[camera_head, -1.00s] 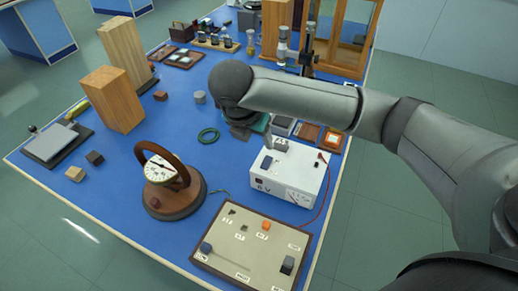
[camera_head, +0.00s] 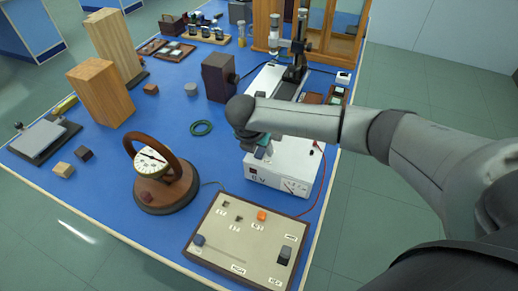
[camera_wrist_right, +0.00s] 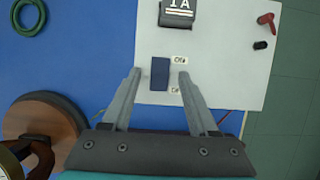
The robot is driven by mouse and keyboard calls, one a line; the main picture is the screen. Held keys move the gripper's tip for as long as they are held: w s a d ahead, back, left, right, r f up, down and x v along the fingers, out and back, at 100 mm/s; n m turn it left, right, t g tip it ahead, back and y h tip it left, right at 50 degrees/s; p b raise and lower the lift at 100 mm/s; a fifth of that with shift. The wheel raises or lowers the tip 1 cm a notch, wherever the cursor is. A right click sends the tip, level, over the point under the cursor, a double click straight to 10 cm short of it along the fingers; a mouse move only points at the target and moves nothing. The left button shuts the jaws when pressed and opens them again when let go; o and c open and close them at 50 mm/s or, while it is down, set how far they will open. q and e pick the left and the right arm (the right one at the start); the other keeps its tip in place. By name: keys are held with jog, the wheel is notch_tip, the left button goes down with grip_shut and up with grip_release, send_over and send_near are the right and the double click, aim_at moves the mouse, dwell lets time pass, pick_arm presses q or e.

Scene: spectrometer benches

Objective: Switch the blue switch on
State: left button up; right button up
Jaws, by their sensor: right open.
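The blue switch (camera_wrist_right: 160,74) is a dark blue rectangular rocker on top of the white power supply box (camera_head: 292,175), next to two small labels. Its tilt cannot be told. My right gripper (camera_wrist_right: 160,76) is open in the wrist view, with one fingertip on each side of the switch. Whether the fingers touch it cannot be told. In the head view my right gripper (camera_head: 258,146) hangs low over the box's left part and partly covers the switch. My left gripper is not in view.
A block marked "1A" (camera_wrist_right: 178,12) stands on the box beyond the switch. A red terminal (camera_wrist_right: 266,20) is at its right. A control board (camera_head: 235,262) lies in front, and a round dial instrument (camera_head: 163,185) stands left. A green ring (camera_head: 201,128) lies on the blue table.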

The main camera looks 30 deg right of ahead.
grip_shut()
dwell(0.6)
